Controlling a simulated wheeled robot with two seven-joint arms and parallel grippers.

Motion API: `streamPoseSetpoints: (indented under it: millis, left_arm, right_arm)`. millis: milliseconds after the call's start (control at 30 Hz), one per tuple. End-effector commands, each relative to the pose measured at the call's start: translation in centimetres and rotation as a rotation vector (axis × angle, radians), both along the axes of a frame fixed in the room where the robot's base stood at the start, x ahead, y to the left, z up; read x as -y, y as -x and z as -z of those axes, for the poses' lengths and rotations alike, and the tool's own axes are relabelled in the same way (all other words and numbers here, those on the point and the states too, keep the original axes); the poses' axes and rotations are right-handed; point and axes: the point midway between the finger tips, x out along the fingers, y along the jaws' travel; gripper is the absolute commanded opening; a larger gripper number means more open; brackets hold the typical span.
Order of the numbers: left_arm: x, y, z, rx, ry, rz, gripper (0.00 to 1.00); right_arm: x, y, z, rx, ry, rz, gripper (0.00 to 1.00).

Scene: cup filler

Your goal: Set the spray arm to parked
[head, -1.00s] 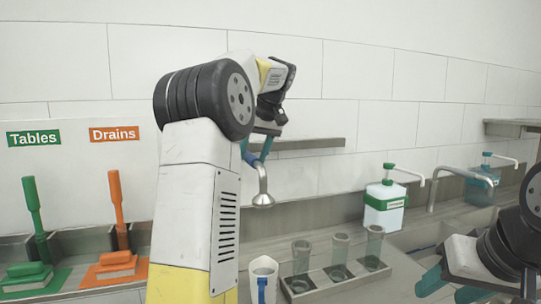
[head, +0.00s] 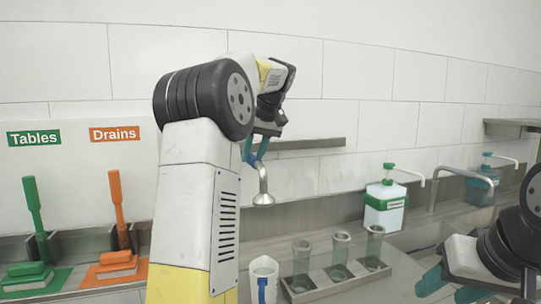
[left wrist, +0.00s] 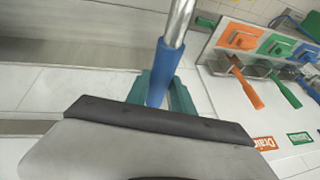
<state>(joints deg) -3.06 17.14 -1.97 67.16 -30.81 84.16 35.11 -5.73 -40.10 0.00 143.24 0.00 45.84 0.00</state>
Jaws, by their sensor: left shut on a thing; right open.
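The spray arm (head: 263,185) is a metal tube with a blue grip and a round spray head pointing down. It hangs in front of the wall in the head view. My left gripper (head: 254,153) is shut on its blue grip. In the left wrist view the blue grip (left wrist: 163,75) sits between the teal fingers, with the metal tube running up out of frame. My left arm hides the spray arm's mount in the head view. My right gripper (head: 448,290) is open and empty at the lower right.
A soap dispenser (head: 384,207) and a tap (head: 455,180) stand behind. Green and orange brushes (head: 116,210) are at left.

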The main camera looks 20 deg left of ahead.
Motion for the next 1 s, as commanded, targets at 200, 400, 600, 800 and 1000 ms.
streamPoseSetpoints:
  millis: [200,400,600,800,1000]
  left_arm:
    - [0.02,0.01,-0.02,0.000,0.000,0.000,0.00]
    - [0.03,0.00,-0.02,0.000,0.001,0.000,0.00]
    - [0.03,0.00,-0.02,0.000,0.001,0.000,0.00]
    - [0.04,0.01,-0.02,0.000,0.001,0.000,0.00]
    - [-0.61,0.49,-0.05,-0.001,0.000,-0.001,0.00]
  right_arm:
    - [0.00,0.00,0.00,0.000,0.000,0.000,0.50]
    - [0.00,0.00,0.00,0.000,0.000,0.000,0.50]
    - [0.00,0.00,0.00,0.000,0.000,0.000,0.50]
    - [0.00,0.00,0.00,0.000,0.000,0.000,0.50]
    - [0.00,0.00,0.00,0.000,0.000,0.000,0.50]
